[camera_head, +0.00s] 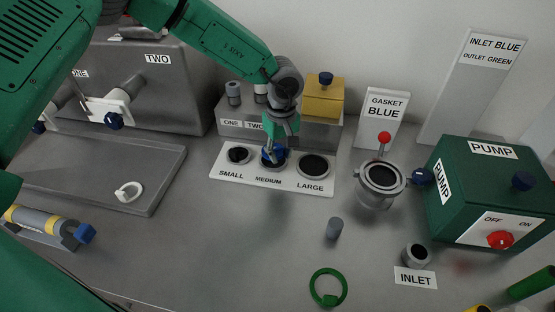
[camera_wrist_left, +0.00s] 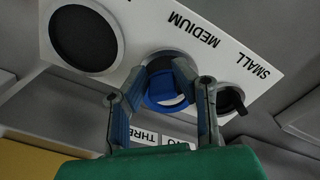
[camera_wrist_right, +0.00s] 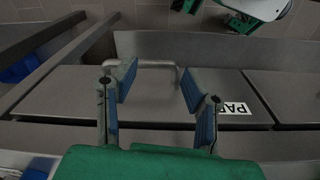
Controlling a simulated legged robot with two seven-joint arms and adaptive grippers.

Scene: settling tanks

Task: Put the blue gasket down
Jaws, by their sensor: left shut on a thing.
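The blue gasket (camera_head: 279,161) is a blue ring with a tab, at the MEDIUM hole of the white board (camera_head: 235,176) marked SMALL, MEDIUM and LARGE. My left gripper (camera_head: 272,153) points down over that hole and is shut on the gasket. In the left wrist view the gasket (camera_wrist_left: 165,101) is between the fingers of the left gripper (camera_wrist_left: 158,80), overlapping the hole's edge. I cannot tell whether it touches the board. My right gripper (camera_wrist_right: 158,85) is open and empty in the right wrist view, and I do not see it in the head view.
A sign (camera_head: 382,108) reads GASKET BLUE. A flanged pipe (camera_head: 378,190) stands right of the board, by the green pump (camera_head: 455,180). A green ring (camera_head: 314,283) and a grey cylinder (camera_head: 334,229) are in front. A white ring (camera_head: 128,192) lies in the left tray. A yellow block (camera_head: 322,100) stands behind.

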